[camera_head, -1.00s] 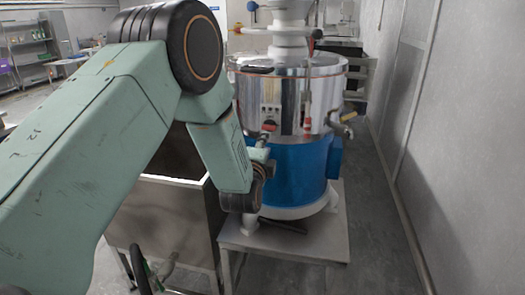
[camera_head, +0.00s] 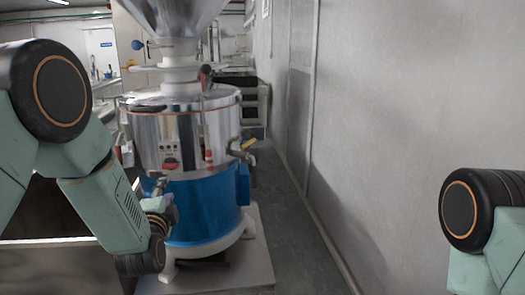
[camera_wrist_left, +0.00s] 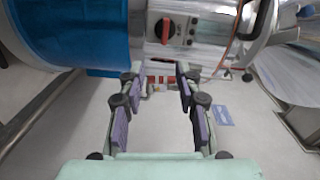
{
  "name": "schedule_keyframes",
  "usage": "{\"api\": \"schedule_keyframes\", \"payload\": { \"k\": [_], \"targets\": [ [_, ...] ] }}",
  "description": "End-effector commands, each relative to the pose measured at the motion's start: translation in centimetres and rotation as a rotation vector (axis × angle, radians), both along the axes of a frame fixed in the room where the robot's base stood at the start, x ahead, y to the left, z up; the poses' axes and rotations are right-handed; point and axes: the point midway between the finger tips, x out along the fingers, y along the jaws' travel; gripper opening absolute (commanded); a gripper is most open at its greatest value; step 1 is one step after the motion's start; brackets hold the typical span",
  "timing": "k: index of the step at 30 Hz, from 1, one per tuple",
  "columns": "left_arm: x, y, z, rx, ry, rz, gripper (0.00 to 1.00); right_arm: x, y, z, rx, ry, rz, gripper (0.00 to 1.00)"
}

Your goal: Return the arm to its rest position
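My left arm (camera_head: 105,205) comes in from the left in the head view, bent down in front of the grinder. My left gripper (camera_head: 158,205) is small there and partly hidden by the wrist. In the left wrist view the left gripper (camera_wrist_left: 157,80) has its two fingers apart with nothing between them. The bean grinder (camera_head: 205,210) has a blue lower body, a shiny metal drum and a funnel on top. In the wrist view its blue body (camera_wrist_left: 75,30) and red knob (camera_wrist_left: 165,30) lie beyond the fingers. Part of my right arm (camera_head: 475,215) shows at the right edge; its gripper is out of frame.
The grinder stands on a low metal platform (camera_head: 255,260). A metal bin (camera_head: 50,243) is at the lower left. A grey wall (camera_head: 400,120) runs along the right, with a clear strip of floor (camera_head: 300,240) beside the platform.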

Motion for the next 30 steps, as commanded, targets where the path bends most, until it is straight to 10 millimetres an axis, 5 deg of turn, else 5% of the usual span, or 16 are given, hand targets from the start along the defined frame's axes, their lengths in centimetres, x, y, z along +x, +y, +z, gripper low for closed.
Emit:
{"api": "schedule_keyframes", "payload": {
  "k": [5, 11, 21, 30],
  "targets": [
    [-1.6, -0.9, -3.8, -0.355, 0.079, 0.002, 0.34, 0.0, 0.0, 0.0, 0.0, 0.0, 0.0, 0.4],
    [-7.1, -2.6, -12.7, -0.769, 0.281, 0.097, 0.34, 0.0, 0.0, -1.0, 0.0, 0.0, 0.0, 0.4],
    [-23.3, -5.2, -28.1, -1.241, 0.657, 0.515, 0.34, 0.0, 0.0, -3.8, 0.0, 0.0, 0.0, 0.4],
    [-40.0, -6.7, -36.4, -1.305, 0.956, 0.901, 0.34, 0.0, 0.0, -7.1, 0.0, 0.0, 0.0, 0.4]
  ]
}}
